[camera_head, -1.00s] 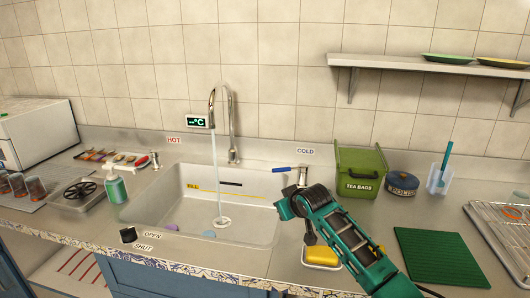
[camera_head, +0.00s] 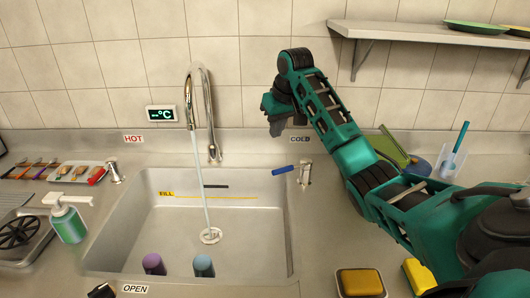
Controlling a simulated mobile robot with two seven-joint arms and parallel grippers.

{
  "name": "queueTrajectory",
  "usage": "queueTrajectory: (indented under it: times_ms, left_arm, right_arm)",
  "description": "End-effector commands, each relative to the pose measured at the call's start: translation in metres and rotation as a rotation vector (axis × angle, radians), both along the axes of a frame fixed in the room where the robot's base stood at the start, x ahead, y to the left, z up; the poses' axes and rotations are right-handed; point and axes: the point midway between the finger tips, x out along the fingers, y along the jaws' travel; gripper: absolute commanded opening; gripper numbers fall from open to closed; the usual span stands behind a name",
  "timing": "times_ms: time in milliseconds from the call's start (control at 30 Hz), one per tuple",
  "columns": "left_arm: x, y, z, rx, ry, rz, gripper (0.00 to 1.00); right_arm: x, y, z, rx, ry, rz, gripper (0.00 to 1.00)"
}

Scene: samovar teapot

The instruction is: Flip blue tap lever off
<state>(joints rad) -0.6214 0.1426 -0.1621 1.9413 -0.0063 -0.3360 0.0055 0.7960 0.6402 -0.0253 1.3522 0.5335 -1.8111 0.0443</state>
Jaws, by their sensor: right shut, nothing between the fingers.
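The blue tap lever (camera_head: 282,170) points left from its small metal valve (camera_head: 305,172), on the counter at the right rim of the sink (camera_head: 275,235). The tall metal faucet (camera_head: 208,110) stands behind the sink, and a thin stream of water (camera_head: 202,180) runs from it. My right gripper (camera_head: 272,122) is shut and empty. In the picture it is above the lever, in front of the wall and beside the COLD label (camera_head: 299,139), apart from the lever. My left gripper is not in view.
My right arm hides much of the green tea box (camera_head: 393,148). A soap bottle (camera_head: 68,222) stands left of the sink, and a yellow sponge (camera_head: 360,282) lies at the front right. The shelf (camera_head: 430,34) juts out at upper right. The sink holds two cups (camera_head: 203,266).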

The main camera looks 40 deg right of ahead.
Motion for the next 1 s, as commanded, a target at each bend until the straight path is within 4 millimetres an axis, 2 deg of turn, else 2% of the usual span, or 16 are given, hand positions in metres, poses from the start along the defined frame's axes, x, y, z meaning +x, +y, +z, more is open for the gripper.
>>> queueTrajectory:
  times_ms: [367, 533, 667, 1000]
  left_arm:
    - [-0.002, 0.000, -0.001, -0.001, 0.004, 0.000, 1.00]
    - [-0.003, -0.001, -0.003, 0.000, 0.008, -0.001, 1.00]
    - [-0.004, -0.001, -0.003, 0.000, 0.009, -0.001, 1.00]
    - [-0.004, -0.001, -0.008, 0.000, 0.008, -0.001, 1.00]
  right_arm:
    - [-0.002, -0.001, 0.002, 0.006, 0.009, -0.002, 0.00]
    - [0.001, -0.001, -0.005, 0.006, 0.009, -0.002, 0.00]
    - [0.006, -0.002, -0.023, 0.007, 0.012, -0.002, 0.00]
    - [0.029, -0.006, -0.085, 0.008, 0.011, -0.001, 0.00]
